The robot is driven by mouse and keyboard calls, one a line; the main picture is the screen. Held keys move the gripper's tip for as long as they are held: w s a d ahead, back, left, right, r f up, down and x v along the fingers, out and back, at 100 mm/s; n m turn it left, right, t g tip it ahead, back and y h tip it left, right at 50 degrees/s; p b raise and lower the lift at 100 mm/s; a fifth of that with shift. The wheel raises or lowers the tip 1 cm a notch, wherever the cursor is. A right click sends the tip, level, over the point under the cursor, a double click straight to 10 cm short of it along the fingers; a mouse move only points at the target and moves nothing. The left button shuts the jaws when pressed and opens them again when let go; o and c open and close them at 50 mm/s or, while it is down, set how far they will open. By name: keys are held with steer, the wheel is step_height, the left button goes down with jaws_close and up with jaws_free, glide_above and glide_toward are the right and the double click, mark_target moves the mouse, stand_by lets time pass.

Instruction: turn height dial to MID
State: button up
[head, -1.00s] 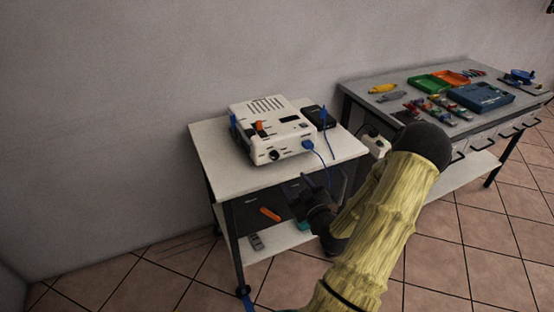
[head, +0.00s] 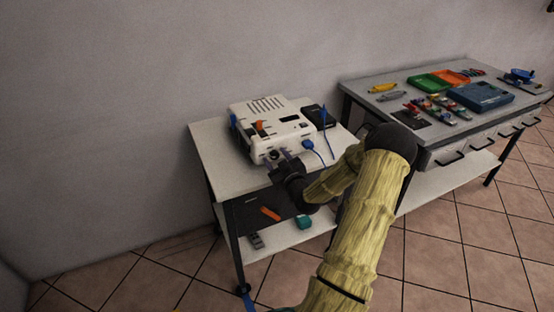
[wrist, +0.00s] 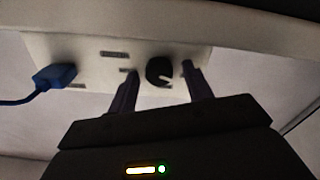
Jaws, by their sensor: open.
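A white box-shaped device (head: 274,128) sits on the small table. Its front face shows in the wrist view (wrist: 103,65), with a round black dial (wrist: 159,71) and small dark labels around it that are too small to read. My gripper (wrist: 160,78) is open, its two fingers on either side of the dial with gaps visible; I cannot tell whether either finger touches it. In the head view my gripper (head: 279,160) is at the device's front face and hides most of the dial.
A blue plug (wrist: 55,76) with a cable sits in the device's front face beside the dial. An orange part (head: 260,124) is on top of the device. A black box (head: 314,115) stands behind it at right. A workbench (head: 355,88) with tools stands further right.

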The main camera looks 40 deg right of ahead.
steer(key=c, duration=1)
steer(key=shift+o, duration=0.2)
